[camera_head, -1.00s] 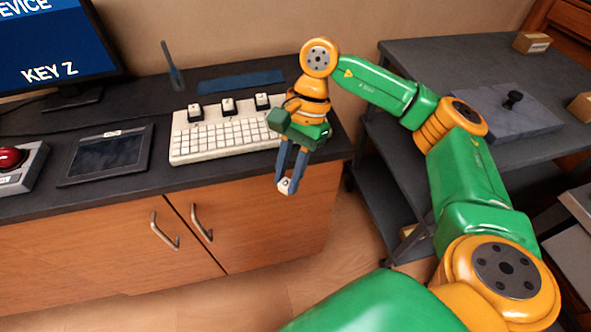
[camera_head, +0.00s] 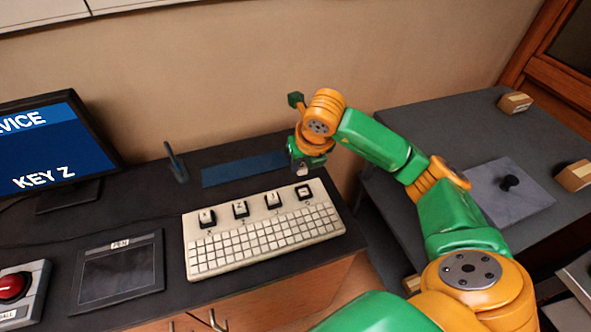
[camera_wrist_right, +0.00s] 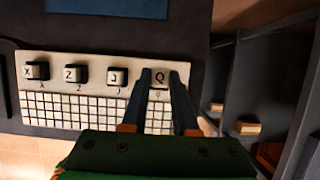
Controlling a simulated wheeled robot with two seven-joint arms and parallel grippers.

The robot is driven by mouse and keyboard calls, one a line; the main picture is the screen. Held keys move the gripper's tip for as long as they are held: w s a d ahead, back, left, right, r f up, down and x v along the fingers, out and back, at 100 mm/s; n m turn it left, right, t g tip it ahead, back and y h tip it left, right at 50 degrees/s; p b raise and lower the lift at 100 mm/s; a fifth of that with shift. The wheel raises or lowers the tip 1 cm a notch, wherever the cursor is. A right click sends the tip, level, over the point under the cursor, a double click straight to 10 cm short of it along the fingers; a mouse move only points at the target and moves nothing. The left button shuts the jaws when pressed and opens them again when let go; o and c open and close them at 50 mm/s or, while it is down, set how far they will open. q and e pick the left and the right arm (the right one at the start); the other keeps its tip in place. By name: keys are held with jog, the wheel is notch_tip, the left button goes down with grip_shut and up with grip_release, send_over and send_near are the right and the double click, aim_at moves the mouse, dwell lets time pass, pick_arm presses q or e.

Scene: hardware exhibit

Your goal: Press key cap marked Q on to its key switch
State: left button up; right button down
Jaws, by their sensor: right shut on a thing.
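The white keyboard (camera_head: 263,240) lies on the dark counter, with caps in its top row; in the right wrist view they read X (camera_wrist_right: 36,71), Z (camera_wrist_right: 75,74) and J (camera_wrist_right: 117,76). The rightmost key switch (camera_head: 304,191) shows as a dark square with a light middle. My right gripper (camera_head: 302,170) points down and is shut on the white key cap marked Q (camera_wrist_right: 160,78), which sits between its fingertips. In the head view it appears just beyond that switch, apparently raised over it; the exact height cannot be told. My left gripper is out of view.
A monitor (camera_head: 45,150) reading KEY Z stands at the left. A dark tablet (camera_head: 120,275) and a red button box (camera_head: 18,290) lie left of the keyboard. A blue strip (camera_head: 245,170) lies behind it. A grey cart (camera_head: 430,120) stands at the right.

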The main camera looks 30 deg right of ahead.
jog(key=shift+s+f, duration=0.15)
jog(key=shift+s, duration=0.1)
jog(key=shift+s+f+b, duration=0.6)
jog(key=shift+s+b, duration=0.1)
jog(key=shift+b, duration=0.2)
jog(key=b+x, duration=0.2)
jog(key=x, duration=0.1)
jog(key=shift+s+a+f+b, duration=0.1)
jog(key=shift+s+f+b, duration=0.1)
jog(key=shift+f+b, duration=0.25)
jog(key=shift+f, duration=0.3)
jog(key=shift+s+r, duration=0.15)
pick_arm(q)
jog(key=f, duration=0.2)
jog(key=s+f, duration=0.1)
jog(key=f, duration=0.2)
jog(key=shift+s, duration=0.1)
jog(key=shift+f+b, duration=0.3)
jog(key=shift+b, duration=0.15)
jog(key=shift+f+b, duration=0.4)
pick_arm(e)
jog(key=shift+f, duration=0.35)
